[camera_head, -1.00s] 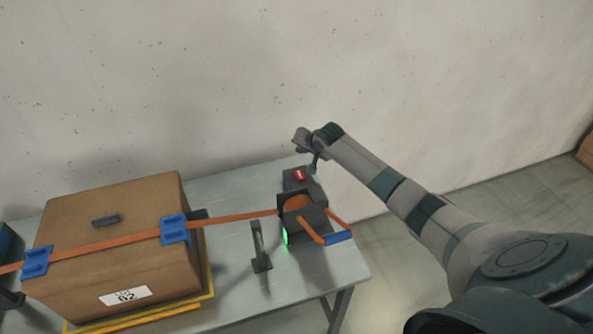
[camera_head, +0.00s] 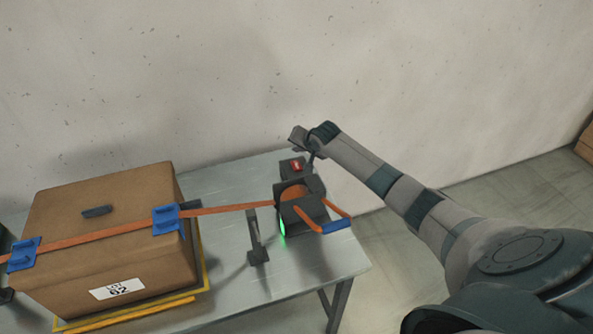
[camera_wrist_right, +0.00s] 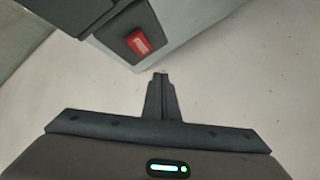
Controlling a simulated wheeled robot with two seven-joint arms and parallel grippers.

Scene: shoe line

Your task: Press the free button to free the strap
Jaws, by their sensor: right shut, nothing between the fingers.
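The red button (camera_head: 296,165) sits on a dark box behind the strap winder at the table's back edge. It also shows in the right wrist view (camera_wrist_right: 138,42), with a light mark on it. The orange strap (camera_head: 235,209) runs from the winder (camera_head: 303,207) across the cardboard box (camera_head: 105,225). My right gripper (camera_head: 314,158) is shut and empty, just right of the button. In the right wrist view its closed fingertips (camera_wrist_right: 160,76) appear below and right of the button, apart in the picture; contact is not clear. My left gripper is not in view.
Blue corner pieces (camera_head: 168,219) hold the strap on the box. A dark post (camera_head: 257,240) stands on the grey table (camera_head: 225,178). The wall is close behind.

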